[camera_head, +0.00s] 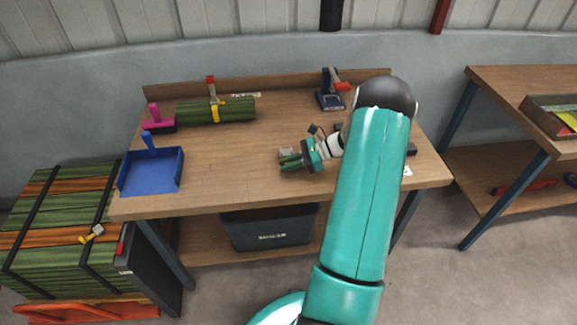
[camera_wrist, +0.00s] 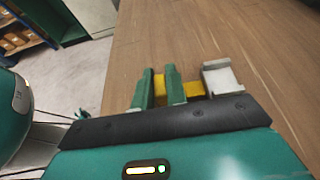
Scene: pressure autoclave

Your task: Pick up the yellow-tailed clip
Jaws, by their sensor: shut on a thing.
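The yellow-tailed clip (camera_wrist: 218,78) has a light grey body and a yellow tail in the wrist view. My gripper (camera_wrist: 160,88) is shut on the yellow tail, which shows between and beside its two green fingers. The grey body sticks out to the right of the fingers. In the head view my gripper (camera_head: 289,158) is low over the middle of the wooden workbench (camera_head: 235,180). A small grey part of the clip shows behind the fingers there. I cannot tell whether the clip touches the bench top.
A blue dustpan (camera_head: 150,172) sits at the bench's left edge. A green bundle (camera_head: 235,109), a pink tool (camera_head: 157,122) and a blue device with a red handle (camera_head: 330,98) stand at the back. Another yellow-and-grey clip (camera_head: 92,234) is on the strapped stack at left. The bench's front middle is clear.

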